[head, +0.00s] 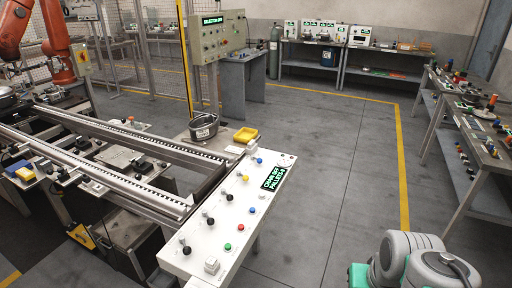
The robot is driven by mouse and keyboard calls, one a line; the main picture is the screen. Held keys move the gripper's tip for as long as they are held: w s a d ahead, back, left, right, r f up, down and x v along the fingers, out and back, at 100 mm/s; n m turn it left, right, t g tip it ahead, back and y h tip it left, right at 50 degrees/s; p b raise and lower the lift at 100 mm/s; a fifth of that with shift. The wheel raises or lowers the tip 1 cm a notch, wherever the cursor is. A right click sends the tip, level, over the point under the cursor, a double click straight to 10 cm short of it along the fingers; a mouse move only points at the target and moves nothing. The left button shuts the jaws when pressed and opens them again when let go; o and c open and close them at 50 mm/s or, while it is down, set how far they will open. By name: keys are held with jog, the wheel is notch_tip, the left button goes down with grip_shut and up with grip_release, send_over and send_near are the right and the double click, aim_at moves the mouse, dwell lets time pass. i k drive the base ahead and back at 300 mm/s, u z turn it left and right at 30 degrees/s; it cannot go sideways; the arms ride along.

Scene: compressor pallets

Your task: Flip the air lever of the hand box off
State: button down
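A white control panel (226,222) with knobs and buttons stands at the end of the conveyor, near the middle. It may be the hand box, but no such label is readable. Black ball-headed levers stand along its left side, one near the front (183,242) and one farther up (208,217). I cannot tell which control is the air lever or how it is set. Blue, yellow, red and green knobs or buttons also sit on the panel. A dark sign (277,177) with green lettering lies near its right edge. My gripper is not in view; my arm links show at the bottom right.
A roller conveyor (105,172) runs left of the panel. An upright control cabinet (217,36) stands behind. A bench (470,140) with small parts lines the right side. A yellow floor line (402,165) runs before it. The grey floor between panel and bench is clear.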

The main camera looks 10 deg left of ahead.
aim_at(259, 161)
jog(key=i, duration=1.8)
jog(key=u, duration=3)
